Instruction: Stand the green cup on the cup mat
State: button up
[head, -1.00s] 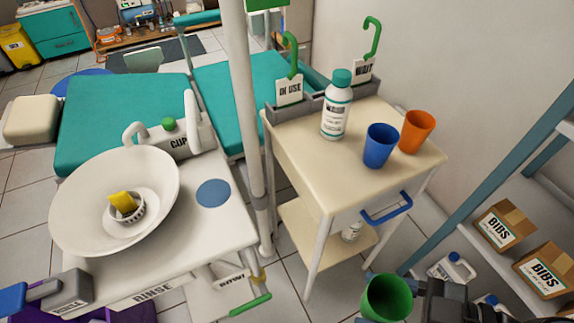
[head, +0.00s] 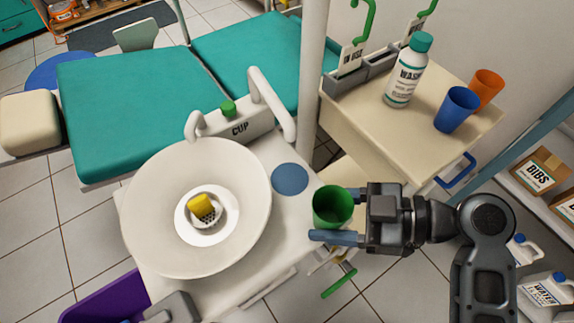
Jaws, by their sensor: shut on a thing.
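The green cup (head: 333,207) is upright with its open top showing, held at the left end of my gripper (head: 335,213). My gripper is shut on the cup, with one blue finger (head: 336,238) along its near side; the other finger is mostly hidden. The cup mat is a flat blue disc (head: 290,179) on the white rinse unit top, right of the bowl. In the picture the cup is just below and right of the mat and looks apart from it. I cannot tell its height over the surface.
A white bowl (head: 150,215) with a yellow piece (head: 201,206) in its drain fills the left. Spouts marked CUP (head: 240,127) and a white pole (head: 310,90) stand behind the mat. The cart (head: 385,130) holds a bottle (head: 408,70), a blue cup (head: 456,110) and an orange cup (head: 486,88).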

aim_at(289, 179)
jog(key=w+a, duration=0.1)
jog(key=w, duration=0.1)
jog(key=w+a, duration=0.1)
jog(key=w, duration=0.1)
jog(key=w+a, duration=0.2)
jog(key=shift+w+a, duration=0.1)
jog(key=shift+w, duration=0.1)
jog(key=shift+w+a, duration=0.75)
jog(key=shift+w, duration=0.35)
jog(key=shift+w+a+f, duration=0.2)
jog(key=shift+w+f, duration=0.1)
jog(key=shift+f, duration=0.45)
jog(key=shift+f+b, duration=0.2)
jog(key=shift+b, duration=0.1)
jog(key=o, duration=1.1)
jog(key=shift+r, duration=0.15)
